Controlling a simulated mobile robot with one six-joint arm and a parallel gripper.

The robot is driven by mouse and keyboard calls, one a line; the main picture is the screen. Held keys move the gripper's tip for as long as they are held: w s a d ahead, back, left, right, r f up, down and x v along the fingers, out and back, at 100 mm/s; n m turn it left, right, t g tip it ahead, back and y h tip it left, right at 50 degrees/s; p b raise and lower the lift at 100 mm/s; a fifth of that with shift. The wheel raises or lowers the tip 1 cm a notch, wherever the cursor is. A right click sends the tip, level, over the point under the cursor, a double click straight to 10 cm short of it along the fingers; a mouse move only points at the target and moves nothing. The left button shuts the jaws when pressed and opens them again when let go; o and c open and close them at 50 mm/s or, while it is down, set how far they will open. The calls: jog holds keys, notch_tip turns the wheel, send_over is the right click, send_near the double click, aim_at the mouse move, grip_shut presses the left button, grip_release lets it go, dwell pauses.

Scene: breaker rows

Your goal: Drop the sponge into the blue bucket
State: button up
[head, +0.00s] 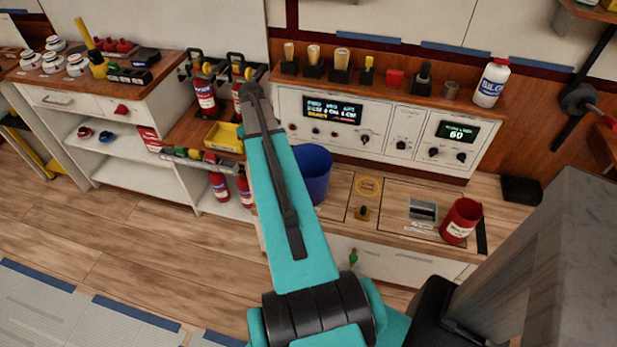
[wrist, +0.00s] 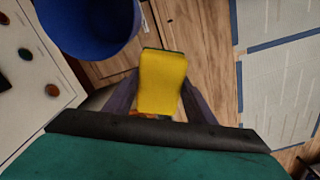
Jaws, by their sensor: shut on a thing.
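The sponge (wrist: 163,82) is yellow with a dark green edge. In the wrist view it sits between the two fingers of my gripper (wrist: 160,95), which is shut on it. The blue bucket (head: 315,172) stands on the wooden counter in the head view, partly hidden behind my teal arm. The bucket also shows in the wrist view (wrist: 88,25) at the upper left, apart from the sponge. In the head view my arm hides the gripper's fingertips and the sponge.
A control panel (head: 376,131) rises behind the counter. A yellow bin (head: 224,137) and several fire extinguishers (head: 207,98) are left of my arm. A white bottle (head: 491,83) stands on the upper shelf.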

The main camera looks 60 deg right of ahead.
jog(key=s+d+p, duration=0.2)
jog(key=s+d, duration=1)
jog(key=d, duration=0.3)
jog(key=shift+s+f+m, duration=0.15)
jog(key=shift+s+m, duration=0.05)
jog(key=shift+m, duration=0.1)
jog(key=shift+f, duration=0.15)
jog(key=shift+f+b, duration=1.85)
jog(key=shift+f, duration=1)
jog(key=o, duration=1.1)
notch_tip(320, 180, up, 14)
jog(key=b, duration=0.1)
jog(key=shift+f, duration=0.1)
